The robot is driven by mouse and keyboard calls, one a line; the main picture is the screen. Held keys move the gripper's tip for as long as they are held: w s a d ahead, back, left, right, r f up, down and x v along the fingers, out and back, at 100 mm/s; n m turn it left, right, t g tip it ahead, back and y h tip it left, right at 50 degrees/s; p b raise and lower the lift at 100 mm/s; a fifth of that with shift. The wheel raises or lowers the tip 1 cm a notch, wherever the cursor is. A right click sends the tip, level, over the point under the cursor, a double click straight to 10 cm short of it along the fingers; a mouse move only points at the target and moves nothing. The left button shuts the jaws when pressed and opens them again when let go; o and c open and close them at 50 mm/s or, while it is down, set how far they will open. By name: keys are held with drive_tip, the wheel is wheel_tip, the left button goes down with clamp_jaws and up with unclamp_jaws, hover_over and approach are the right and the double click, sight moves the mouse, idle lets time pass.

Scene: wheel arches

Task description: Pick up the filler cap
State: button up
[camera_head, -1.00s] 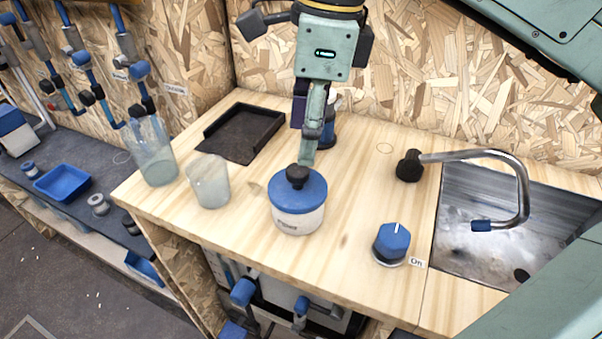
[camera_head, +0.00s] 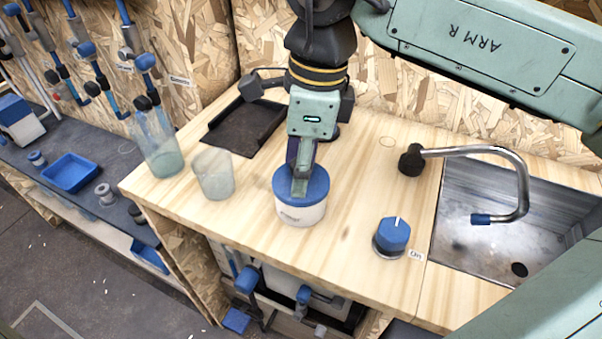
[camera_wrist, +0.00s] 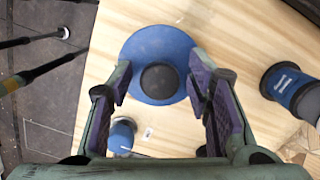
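The filler cap appears to be the round blue lid with a black knob. It (camera_head: 317,188) sits on a white jar (camera_head: 298,213) on the wooden worktop. In the wrist view the blue cap (camera_wrist: 150,48) lies ahead, with its black knob (camera_wrist: 160,82) between my fingers. My gripper (camera_head: 301,185) points down over the cap and hides the knob in the head view. In the wrist view my gripper (camera_wrist: 163,90) is open, with a finger on each side of the knob and visible gaps. I cannot tell the exact height of the fingertips.
A black tray (camera_head: 243,128) lies behind. A blue dial (camera_head: 392,235) is at front right, beside the sink (camera_head: 475,240) and tap (camera_head: 495,152). A blue-banded container (camera_wrist: 290,88) stands near my right finger in the wrist view.

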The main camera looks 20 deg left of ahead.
clamp_jaws()
idle(0.3)
drive_tip(key=shift+r, duration=0.15)
